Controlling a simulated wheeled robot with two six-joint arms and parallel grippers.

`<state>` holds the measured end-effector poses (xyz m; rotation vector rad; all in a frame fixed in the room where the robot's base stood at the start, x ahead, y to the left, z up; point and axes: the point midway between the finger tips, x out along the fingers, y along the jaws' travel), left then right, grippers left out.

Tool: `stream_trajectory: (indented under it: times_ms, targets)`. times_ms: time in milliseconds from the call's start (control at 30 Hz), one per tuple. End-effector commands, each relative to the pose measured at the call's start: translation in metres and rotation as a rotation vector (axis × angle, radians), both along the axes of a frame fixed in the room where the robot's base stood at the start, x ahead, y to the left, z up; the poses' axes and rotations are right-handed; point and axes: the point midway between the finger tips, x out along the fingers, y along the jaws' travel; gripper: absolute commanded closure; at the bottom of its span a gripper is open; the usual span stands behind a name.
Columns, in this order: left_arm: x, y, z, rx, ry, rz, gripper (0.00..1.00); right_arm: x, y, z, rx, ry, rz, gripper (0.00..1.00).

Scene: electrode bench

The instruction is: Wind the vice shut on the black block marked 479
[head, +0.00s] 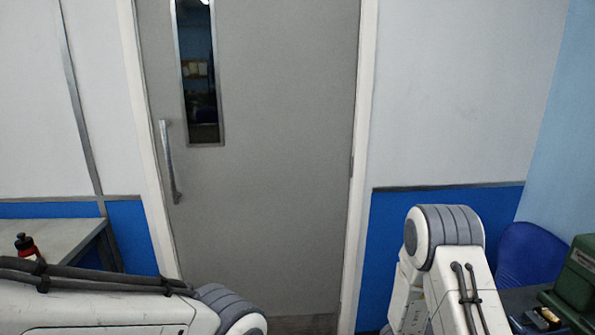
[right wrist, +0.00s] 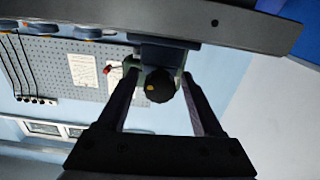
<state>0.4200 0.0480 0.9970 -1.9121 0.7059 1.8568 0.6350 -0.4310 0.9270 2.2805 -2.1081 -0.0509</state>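In the right wrist view, my right gripper (right wrist: 160,72) has its two dark fingers spread apart. A dark round knob-like end (right wrist: 158,88) with a yellow dot lies between them in the picture, with a gap visible on each side. It seems to belong to the vice, whose dark blue-grey body (right wrist: 165,52) shows behind it, against the bench edge (right wrist: 230,24). A small red-tipped piece (right wrist: 112,68) shows left of the fingers; I cannot tell what it is. The black block marked 479 is not visible. My left gripper is out of view.
The head view faces a grey door (head: 270,150). A bottle (head: 27,246) with a red part stands on a grey table (head: 60,235) at left. A pegboard (right wrist: 65,60) shows in the wrist view.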

Motion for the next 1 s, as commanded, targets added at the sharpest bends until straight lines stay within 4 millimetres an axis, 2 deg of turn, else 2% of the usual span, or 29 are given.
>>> stream_trajectory:
  times_ms: [167, 1000]
  targets:
    - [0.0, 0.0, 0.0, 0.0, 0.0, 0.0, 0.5, 0.0, 0.003, 0.0, 0.0, 0.001, 0.002, 0.32]
    - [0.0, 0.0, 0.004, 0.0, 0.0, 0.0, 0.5, -0.005, 0.068, 0.0, 0.0, 0.0, 0.002, 0.32]
